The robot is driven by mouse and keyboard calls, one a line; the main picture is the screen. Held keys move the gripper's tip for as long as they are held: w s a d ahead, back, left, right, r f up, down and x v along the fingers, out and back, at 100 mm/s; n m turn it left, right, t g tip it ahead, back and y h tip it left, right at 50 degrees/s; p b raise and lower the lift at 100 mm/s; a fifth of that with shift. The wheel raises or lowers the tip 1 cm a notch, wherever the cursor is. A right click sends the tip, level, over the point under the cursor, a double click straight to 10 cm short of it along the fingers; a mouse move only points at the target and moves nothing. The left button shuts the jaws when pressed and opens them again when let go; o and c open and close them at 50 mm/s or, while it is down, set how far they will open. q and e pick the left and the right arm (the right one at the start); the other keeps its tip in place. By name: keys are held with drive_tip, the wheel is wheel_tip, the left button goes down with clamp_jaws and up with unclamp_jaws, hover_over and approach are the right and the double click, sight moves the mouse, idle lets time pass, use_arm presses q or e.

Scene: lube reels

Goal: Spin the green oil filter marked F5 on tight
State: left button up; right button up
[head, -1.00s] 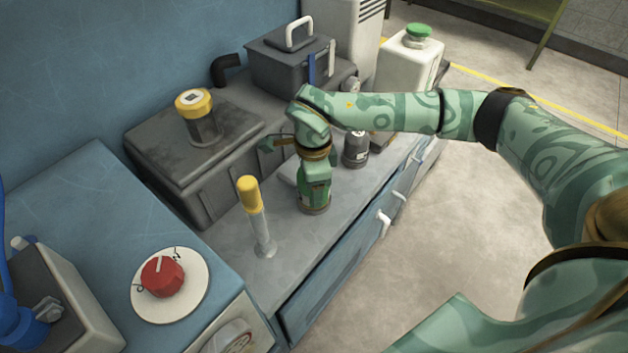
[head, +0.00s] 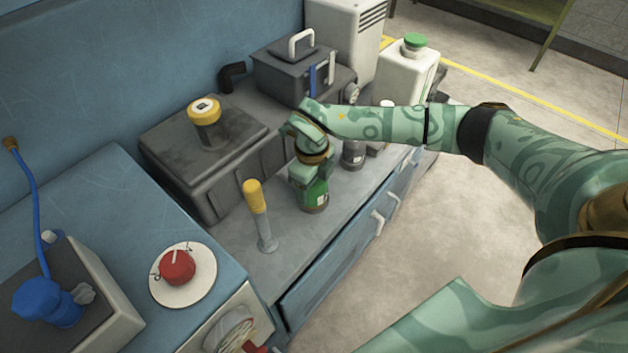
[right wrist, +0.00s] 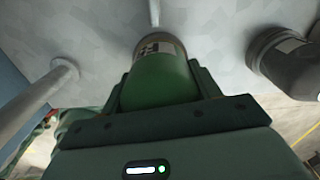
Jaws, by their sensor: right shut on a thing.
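The green oil filter (head: 314,197) is upright at the grey bench top, near the bench's front edge. Its lower end has a brown band and a pale label; no F5 mark can be read. My right gripper (head: 313,175) is shut on the filter from above. In the right wrist view the filter (right wrist: 160,78) sits between the two fingers, its far end close to the grey surface. I cannot tell whether it touches. My left gripper is out of view.
A yellow-handled rod (head: 258,215) stands left of the filter. A dark bottle (head: 353,154) stands at its right. A black box (head: 190,160) with a yellow-capped cylinder (head: 205,125) is behind. A red knob (head: 178,268) is at the front left.

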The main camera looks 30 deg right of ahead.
drive_tip(key=shift+m, duration=0.3)
drive_tip(key=shift+s+r+m+p, duration=0.1)
drive_tip(key=shift+r+m+p, duration=0.1)
drive_tip(key=shift+m+p, duration=0.65)
drive_tip(key=shift+m, duration=0.75)
drive_tip(key=shift+m+p, duration=0.5)
drive_tip(key=shift+f+m, duration=0.25)
drive_tip(key=shift+m, duration=0.15)
drive_tip(key=shift+r+m+p, duration=0.1)
drive_tip(key=shift+m+p, duration=0.3)
drive_tip(key=m+p, duration=0.1)
drive_tip(key=m, duration=0.1)
drive_tip(key=shift+r+m+p, duration=0.1)
drive_tip(key=shift+m+p, duration=0.2)
drive_tip(key=shift+m, duration=0.1)
drive_tip(key=shift+f+m, duration=0.2)
drive_tip(key=shift+m, duration=0.6)
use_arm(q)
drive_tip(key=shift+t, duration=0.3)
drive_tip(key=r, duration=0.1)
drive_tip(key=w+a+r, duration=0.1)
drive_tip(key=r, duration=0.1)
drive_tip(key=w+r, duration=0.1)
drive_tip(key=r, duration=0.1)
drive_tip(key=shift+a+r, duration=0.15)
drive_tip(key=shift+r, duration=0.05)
use_arm(e)
drive_tip(key=o, duration=1.3)
drive_tip(key=shift+c, duration=0.2)
